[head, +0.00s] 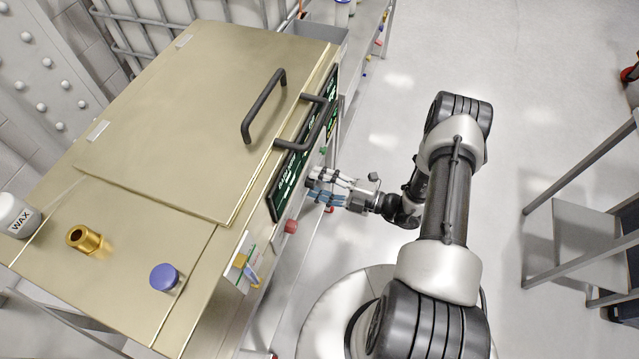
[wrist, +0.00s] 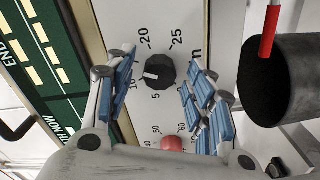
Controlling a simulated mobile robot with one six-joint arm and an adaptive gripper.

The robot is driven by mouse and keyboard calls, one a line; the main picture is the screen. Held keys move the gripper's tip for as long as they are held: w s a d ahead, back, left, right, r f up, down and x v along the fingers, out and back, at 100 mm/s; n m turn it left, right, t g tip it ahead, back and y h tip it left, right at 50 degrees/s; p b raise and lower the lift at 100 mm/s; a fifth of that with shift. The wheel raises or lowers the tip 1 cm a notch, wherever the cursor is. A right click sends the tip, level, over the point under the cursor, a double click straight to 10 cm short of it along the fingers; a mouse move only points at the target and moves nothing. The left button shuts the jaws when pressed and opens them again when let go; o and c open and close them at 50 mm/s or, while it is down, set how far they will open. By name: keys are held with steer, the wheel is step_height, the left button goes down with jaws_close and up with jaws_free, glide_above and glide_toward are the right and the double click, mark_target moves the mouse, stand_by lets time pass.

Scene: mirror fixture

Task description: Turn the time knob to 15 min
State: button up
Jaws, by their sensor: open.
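The time knob (wrist: 159,72) is a round black dial on a pale panel in the wrist view. Its white mark points left and slightly down in the picture, near the 10. The marks 5, 10, 20 and 25 show; the left finger covers the place where 15 would be. My gripper (wrist: 165,80) is open, with one blue-padded finger on each side of the knob; I cannot tell whether either touches it. In the head view my gripper (head: 312,183) is at the front of the gold machine, and the knob cannot be made out there.
The gold machine (head: 190,120) has a lid with black handles (head: 264,106). A red knob (wrist: 172,144) with its own scale sits below the time knob. A dark cylinder (wrist: 272,78) with a red rod stands right of the fingers. Open floor (head: 520,90) lies to the right.

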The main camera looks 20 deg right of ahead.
steer(key=v, duration=1.2)
steer(key=s+a+r+n+g+h, duration=0.15)
steer(key=a+r+n+g, duration=0.35)
steer(key=r+n, duration=0.55)
steer(key=s+a+r+n+g+h, duration=0.1)
steer(key=a+r+n+g+h, duration=0.15)
steer(key=r+n+g, duration=0.75)
steer(key=s+a+r+n+t+h, duration=0.1)
steer(key=s+r+n+t+h, duration=0.3)
steer(key=n, duration=0.9)
steer(key=s+a+r+n+t+h, duration=0.1)
steer(key=s+r+n+t+h, duration=0.4)
steer(key=n, duration=0.9)
steer(key=s+r+h, duration=0.1)
steer(key=s+r, duration=0.2)
steer(key=r, duration=0.2)
steer(key=shift+r+h, duration=0.2)
steer(key=shift+h, duration=0.1)
